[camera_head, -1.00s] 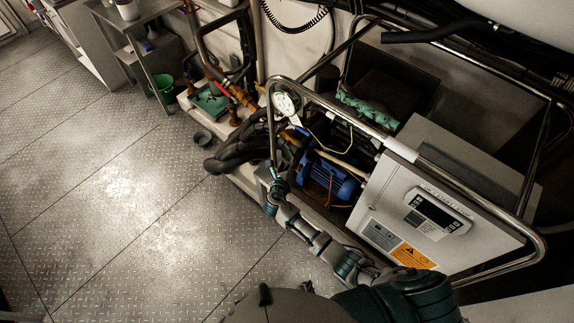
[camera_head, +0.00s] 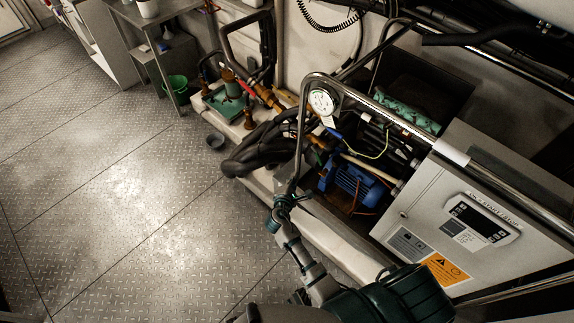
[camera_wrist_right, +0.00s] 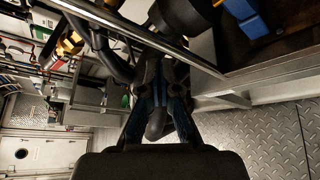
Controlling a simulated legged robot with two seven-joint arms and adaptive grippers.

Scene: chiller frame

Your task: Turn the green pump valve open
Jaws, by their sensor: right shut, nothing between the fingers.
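I cannot clearly pick out a green valve handle. The pump area of the chiller frame holds a blue motor (camera_head: 355,187), dark hoses (camera_head: 265,145) and a round white gauge (camera_head: 323,101). My right gripper (camera_head: 284,200) is shut and empty, low by the frame's front left leg, to the left of the motor. In the wrist view its dark fingers (camera_wrist_right: 160,70) point at the frame, with a black hose and a blue part (camera_wrist_right: 247,18) beyond. My left gripper is out of view.
A metal rail (camera_head: 312,130) stands close to my gripper. A white control box (camera_head: 470,215) is at the right. A green plate with pipework (camera_head: 226,103) and a green bucket (camera_head: 175,87) are farther back. The chequered floor (camera_head: 130,200) at left is clear.

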